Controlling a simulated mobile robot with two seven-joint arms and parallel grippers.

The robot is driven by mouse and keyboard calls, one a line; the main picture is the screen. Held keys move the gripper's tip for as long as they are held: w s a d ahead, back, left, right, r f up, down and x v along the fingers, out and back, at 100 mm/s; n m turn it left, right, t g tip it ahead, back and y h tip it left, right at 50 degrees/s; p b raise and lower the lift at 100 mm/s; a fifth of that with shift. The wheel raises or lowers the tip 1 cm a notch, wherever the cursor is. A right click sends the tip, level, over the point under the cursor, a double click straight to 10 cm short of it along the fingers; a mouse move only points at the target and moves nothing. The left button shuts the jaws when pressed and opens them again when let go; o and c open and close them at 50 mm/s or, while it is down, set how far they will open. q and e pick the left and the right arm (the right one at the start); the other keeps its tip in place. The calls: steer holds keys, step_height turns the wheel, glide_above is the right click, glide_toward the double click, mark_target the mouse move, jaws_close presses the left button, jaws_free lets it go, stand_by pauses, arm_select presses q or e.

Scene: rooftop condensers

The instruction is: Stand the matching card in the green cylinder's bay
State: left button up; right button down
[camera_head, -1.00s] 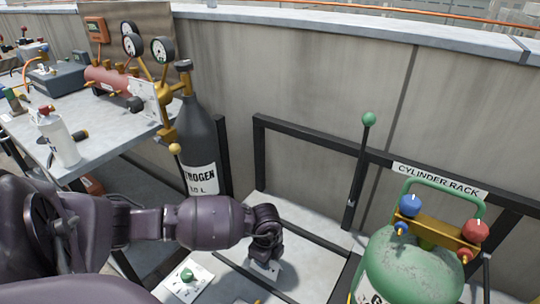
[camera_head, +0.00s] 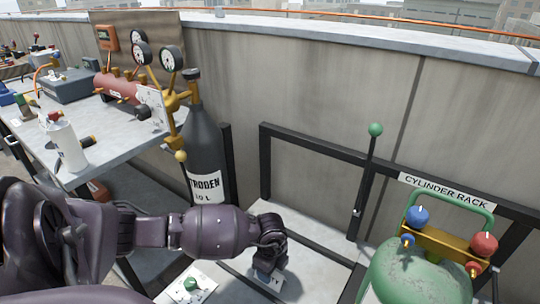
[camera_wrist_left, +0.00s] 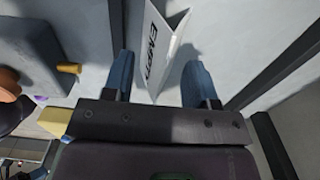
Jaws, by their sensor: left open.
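The green cylinder (camera_head: 425,275) stands at the right of the head view in the cylinder rack, its lower part cut off by the frame. My left gripper (camera_head: 268,276) points down over the rack base, left of the cylinder. In the left wrist view the gripper (camera_wrist_left: 162,85) is open, its blue fingers apart. A white folded card (camera_wrist_left: 165,52) lettered EMPTY stands between the fingers, on or close to the pale surface, with a gap to the right finger. In the head view the card (camera_head: 266,283) is mostly hidden by the gripper. My right gripper is not in view.
Dark rack rails (camera_head: 318,242) border the pale base. A lever with a green ball (camera_head: 375,130) rises behind. A white plate with a green knob (camera_head: 190,284) lies left of my gripper. A dark nitrogen cylinder (camera_head: 203,140) and a workbench (camera_head: 110,148) stand left.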

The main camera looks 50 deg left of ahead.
arm_select(q)
steer(key=r, duration=0.2)
steer(key=r+p, duration=0.1)
steer(key=r, duration=0.2)
steer(key=shift+w+r+p, duration=0.25)
steer(key=shift+r+p, duration=0.1)
step_height(320, 180, up, 5)
steer(key=p, duration=0.2)
steer(key=s+d+f+m+h, duration=0.1)
steer(key=s+d+h, duration=0.3)
steer(key=d, duration=0.2)
steer(key=s+d+m+h, duration=0.2)
steer(key=s+d+h, duration=0.15)
steer(key=d, duration=0.35)
steer(key=s+d+r+n+t+h, duration=0.3)
steer(key=d+r+t+h, duration=0.2)
steer(key=d+t+h, duration=0.25)
steer(key=s+a+f+n+t+y, duration=0.1)
steer(key=s+a+n+t+y, duration=0.4)
steer(key=a+n+t+y, duration=0.5)
steer(key=s+a+f+n+g+y, duration=0.1)
steer(key=s+f+n+g+y, duration=0.3)
steer(key=s+g, duration=0.4)
steer(key=shift+s+f+y, duration=0.4)
steer(key=shift+s+f, duration=0.45)
steer(key=shift+s, duration=0.1)
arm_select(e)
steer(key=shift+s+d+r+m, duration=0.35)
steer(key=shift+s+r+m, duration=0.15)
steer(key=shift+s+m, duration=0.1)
